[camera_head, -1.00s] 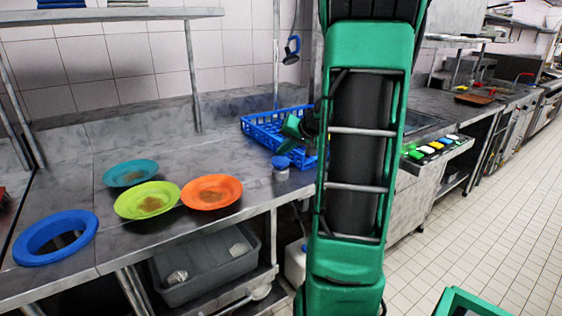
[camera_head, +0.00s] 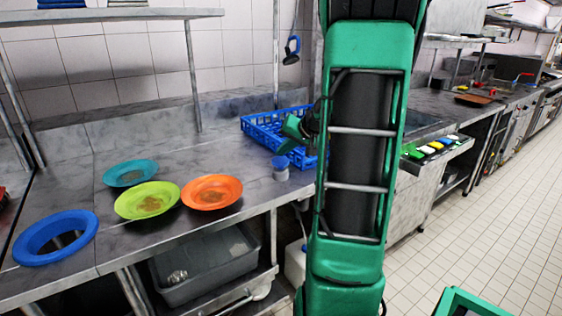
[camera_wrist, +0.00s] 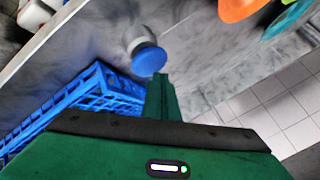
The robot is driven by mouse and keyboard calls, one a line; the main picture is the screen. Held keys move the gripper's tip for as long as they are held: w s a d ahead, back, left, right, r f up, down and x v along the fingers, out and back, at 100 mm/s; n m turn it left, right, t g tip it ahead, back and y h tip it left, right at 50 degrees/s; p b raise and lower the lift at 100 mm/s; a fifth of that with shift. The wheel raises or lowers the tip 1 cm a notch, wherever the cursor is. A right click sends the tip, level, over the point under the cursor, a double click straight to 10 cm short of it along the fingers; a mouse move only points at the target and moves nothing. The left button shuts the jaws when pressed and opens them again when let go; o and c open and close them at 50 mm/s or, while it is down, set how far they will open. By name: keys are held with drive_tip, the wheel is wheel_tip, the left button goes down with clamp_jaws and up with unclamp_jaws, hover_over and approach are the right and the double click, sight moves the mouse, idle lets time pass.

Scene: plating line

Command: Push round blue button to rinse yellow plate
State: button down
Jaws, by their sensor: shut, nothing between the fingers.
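The round blue button (camera_head: 281,162) tops a short grey-white cylinder near the counter's front edge. In the wrist view the blue button (camera_wrist: 150,61) lies just beyond my fingertips. My gripper (camera_head: 283,148) is shut and empty, its green fingers slanting down just above the button; the wrist view shows the narrow fingers (camera_wrist: 160,80) together. I cannot tell whether they touch it. The yellow-green plate (camera_head: 130,205), with a brown smear in its middle, lies on the counter to the left, between a teal plate (camera_head: 112,178) and an orange plate (camera_head: 230,187).
A blue rack (camera_head: 258,128) stands right behind the button, close to my gripper; it also shows in the wrist view (camera_wrist: 95,95). A blue ring (camera_head: 30,250) lies at the counter's left front. A grey bin (camera_head: 195,285) sits on the lower shelf.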

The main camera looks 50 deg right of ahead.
sight(283, 161)
drive_tip(key=shift+f, duration=0.35)
drive_tip(key=shift+f, duration=0.85)
idle(1.1)
drive_tip(key=shift+r, duration=1.25)
drive_tip(key=shift+r, duration=2.5)
drive_tip(key=shift+w, duration=0.15)
